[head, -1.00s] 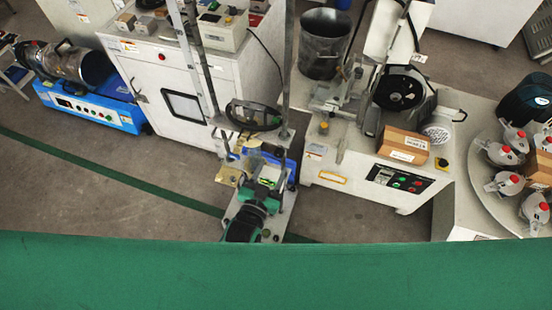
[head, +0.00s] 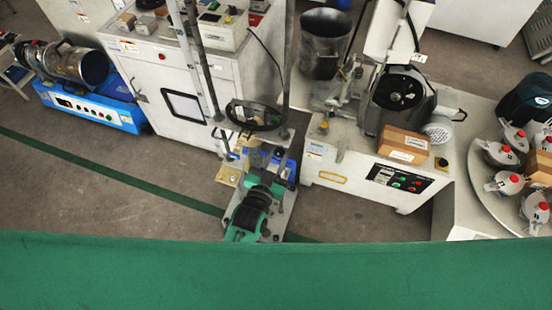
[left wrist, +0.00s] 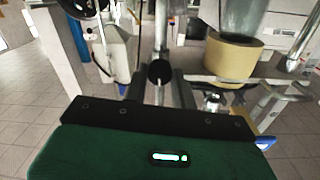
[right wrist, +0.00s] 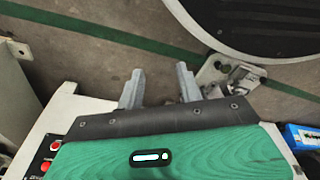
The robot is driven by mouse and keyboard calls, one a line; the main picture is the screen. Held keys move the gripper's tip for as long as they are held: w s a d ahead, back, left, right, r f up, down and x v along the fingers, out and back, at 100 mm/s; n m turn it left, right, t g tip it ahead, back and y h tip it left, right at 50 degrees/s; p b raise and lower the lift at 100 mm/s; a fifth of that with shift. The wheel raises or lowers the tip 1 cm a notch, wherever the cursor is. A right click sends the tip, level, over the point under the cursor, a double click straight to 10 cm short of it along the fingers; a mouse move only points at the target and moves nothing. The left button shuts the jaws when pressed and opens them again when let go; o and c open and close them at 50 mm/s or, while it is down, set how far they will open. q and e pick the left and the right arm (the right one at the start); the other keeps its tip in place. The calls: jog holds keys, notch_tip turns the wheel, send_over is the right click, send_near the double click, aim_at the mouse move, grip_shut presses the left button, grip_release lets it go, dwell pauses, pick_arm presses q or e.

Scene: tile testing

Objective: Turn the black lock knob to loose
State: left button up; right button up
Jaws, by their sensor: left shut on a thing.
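A round black knob (left wrist: 159,72) shows in the left wrist view on a metal post, between the fingers of my left gripper (left wrist: 162,92). The left gripper is shut on it. In the head view my green and black left wrist stands below the black ring of a tall pole stand (head: 255,116); the knob cannot be made out there. Any loose or tight marking is not visible. My right gripper (right wrist: 160,88) shows only in the right wrist view; its two grey fingers are apart with nothing between them.
A yellow roll (left wrist: 235,58) lies close to the right of the knob. A white machine (head: 375,185) with a cardboard box (head: 403,145) stands right of the stand. A round black-topped disc (right wrist: 265,22) and metal bracket (right wrist: 234,76) lie beyond my right gripper.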

pick_arm(q)
jog(key=shift+n, duration=0.3)
pick_arm(e)
jog(key=shift+w, duration=0.1)
pick_arm(q)
jog(key=n+p, duration=0.2)
jog(key=n, duration=0.6)
jog(key=shift+n, duration=1)
jog(key=n, duration=0.2)
jog(key=shift+n, duration=0.4)
jog(key=n, duration=0.3)
jog(key=shift+y, duration=0.3)
jog(key=shift+n+b, duration=0.3)
jog(key=shift+n, duration=0.6)
pick_arm(e)
jog(key=shift+s+d+f, duration=0.3)
jog(key=shift+s+f, duration=0.55)
jog(key=shift+s, duration=0.05)
jog(key=shift+s+d+f, duration=0.25)
jog(key=shift+s+f, duration=0.6)
jog(key=shift+w+a+r, duration=0.1)
jog(key=shift+w+r, duration=0.2)
jog(key=shift+w, duration=0.25)
jog(key=shift+s, duration=0.1)
